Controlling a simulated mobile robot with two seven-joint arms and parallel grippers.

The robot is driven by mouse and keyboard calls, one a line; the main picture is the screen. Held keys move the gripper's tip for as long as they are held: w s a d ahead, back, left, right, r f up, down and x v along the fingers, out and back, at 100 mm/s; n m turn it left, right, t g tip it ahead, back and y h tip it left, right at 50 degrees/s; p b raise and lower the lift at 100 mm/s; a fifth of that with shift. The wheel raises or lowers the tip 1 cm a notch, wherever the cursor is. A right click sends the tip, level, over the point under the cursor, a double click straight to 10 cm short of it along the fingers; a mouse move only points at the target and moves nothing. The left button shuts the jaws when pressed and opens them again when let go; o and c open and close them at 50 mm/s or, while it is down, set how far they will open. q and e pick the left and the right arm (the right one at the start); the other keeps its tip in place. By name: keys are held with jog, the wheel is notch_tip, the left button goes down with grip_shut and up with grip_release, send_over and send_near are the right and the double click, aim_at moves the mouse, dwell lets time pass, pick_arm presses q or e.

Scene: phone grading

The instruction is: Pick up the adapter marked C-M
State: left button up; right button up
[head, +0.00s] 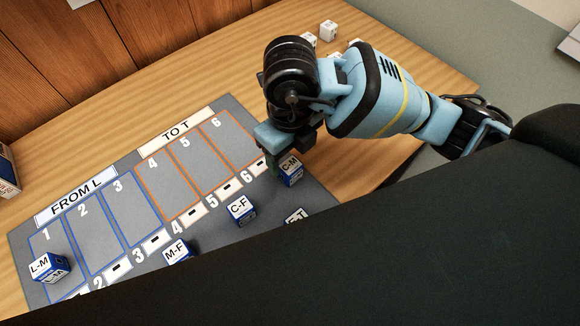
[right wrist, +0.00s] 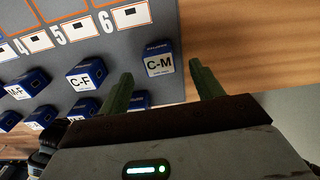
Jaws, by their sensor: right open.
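The adapter marked C-M (head: 289,173) is a small blue and white box near the right end of the grey mat, below slot 6. It also shows in the right wrist view (right wrist: 158,62), between and just beyond the fingertips. My right gripper (right wrist: 164,85) is open, one green finger on each side of the adapter's line, and does not hold it. In the head view my right gripper (head: 275,160) is at the adapter's upper left, partly hidden by its own wrist. My left gripper is not in view.
The grey mat (head: 330,199) has numbered slots. Small white boxes (head: 328,30) stand at the table's far edge.

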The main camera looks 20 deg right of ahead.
aim_at(291, 165)
jog(key=shift+f, duration=2.65)
jog(key=c, duration=1)
jog(key=shift+c, duration=0.2)
jog(key=shift+r, duration=0.1)
notch_tip(291, 165, up, 10)
jog(key=shift+s+f+p, duration=0.1)
jog(key=shift+p, duration=0.4)
